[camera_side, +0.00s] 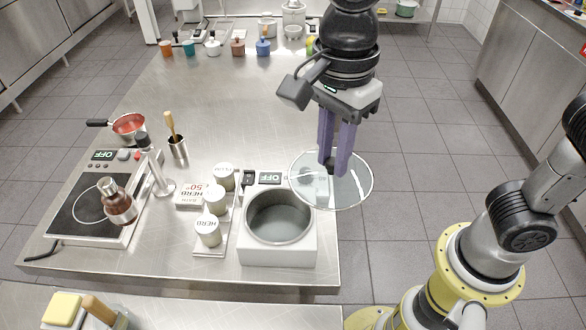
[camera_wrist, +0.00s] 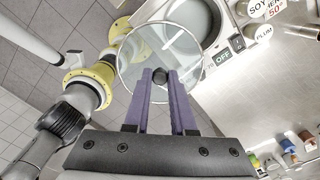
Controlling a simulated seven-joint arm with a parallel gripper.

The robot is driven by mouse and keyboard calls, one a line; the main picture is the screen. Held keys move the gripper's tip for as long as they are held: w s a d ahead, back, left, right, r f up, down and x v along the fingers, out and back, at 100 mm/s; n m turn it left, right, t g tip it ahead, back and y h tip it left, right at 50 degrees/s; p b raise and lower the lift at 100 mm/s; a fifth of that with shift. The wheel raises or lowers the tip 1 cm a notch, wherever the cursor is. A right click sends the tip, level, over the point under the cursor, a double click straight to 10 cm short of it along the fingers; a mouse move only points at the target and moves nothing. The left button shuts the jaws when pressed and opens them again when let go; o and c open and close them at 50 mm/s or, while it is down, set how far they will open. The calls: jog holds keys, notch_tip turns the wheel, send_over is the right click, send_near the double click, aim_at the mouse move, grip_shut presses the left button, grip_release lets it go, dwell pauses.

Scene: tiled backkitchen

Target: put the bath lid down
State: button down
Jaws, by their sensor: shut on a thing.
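The bath lid (camera_side: 355,187) is a round clear glass disc with a thin rim and a dark knob. My gripper (camera_side: 332,165) is shut on the knob and holds the lid in the air, to the right of the bath. The lid also shows in the wrist view (camera_wrist: 135,75), with the purple fingers (camera_wrist: 160,82) at its knob. The bath (camera_side: 250,242) is a white square block with a round metal basin, uncovered. In the side view the lid's left edge overlaps the basin's right rim. In the wrist view the bath (camera_wrist: 213,30) lies partly behind the lid.
A hot plate (camera_side: 95,205) with a small vessel is further left. The table's middle (camera_side: 235,105) is clear.

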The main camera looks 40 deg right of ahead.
aim_at(370, 179)
jog(key=s+d, duration=0.1)
jog(key=s+d+r, duration=0.1)
jog(key=s, duration=0.1)
jog(key=s+d+r, duration=0.1)
jog(key=shift+s+d+r, duration=0.2)
jog(key=shift+d+r, duration=0.05)
jog(key=shift+d, duration=0.05)
jog(key=shift+w+a+n, duration=0.2)
jog(key=shift+w+n, duration=0.1)
jog(key=shift+n, duration=0.8)
jog(key=w, duration=0.2)
jog(key=w+d+f, duration=0.1)
jog(key=w, duration=0.1)
jog(key=w+d+f, duration=0.1)
jog(key=w, duration=0.1)
jog(key=shift+f, duration=0.15)
jog(key=w+d+f+m, duration=0.2)
jog(key=w+d+f, duration=0.25)
jog(key=d, duration=0.25)
jog(key=w+f, duration=0.2)
jog(key=w, duration=0.2)
jog(key=w+a+f, duration=0.1)
jog(key=w+f, duration=0.2)
jog(key=w, duration=0.2)
jog(key=w+a+f, duration=0.1)
jog(key=w+f, duration=0.2)
jog(key=w, duration=0.2)
jog(key=shift+w+f, duration=0.3)
jog(key=shift+f, duration=1.8)
jog(key=shift+f, duration=0.1)
